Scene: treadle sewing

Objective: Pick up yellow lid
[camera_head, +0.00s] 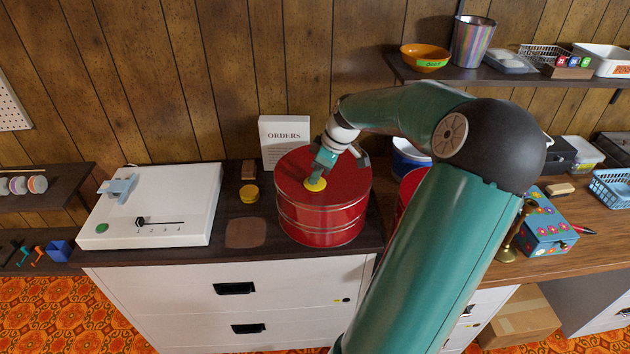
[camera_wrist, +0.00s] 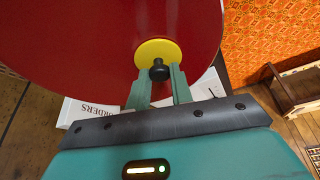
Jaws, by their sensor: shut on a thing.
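The yellow lid (camera_head: 315,184) is a small round disc at the top of the red drum (camera_head: 322,215) in the head view. In the wrist view the yellow lid (camera_wrist: 158,52) shows a black knob (camera_wrist: 159,70) near its edge, with the red drum top (camera_wrist: 70,40) behind it. My gripper (camera_head: 322,168) reaches down to the lid; in the wrist view my gripper (camera_wrist: 158,78) has its two green fingers on either side of the knob, shut on the lid. I cannot tell whether the lid touches the drum.
A white panel with a slider (camera_head: 155,206) lies at the left. A shelf (camera_head: 500,76) with bowls and trays hangs at the upper right.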

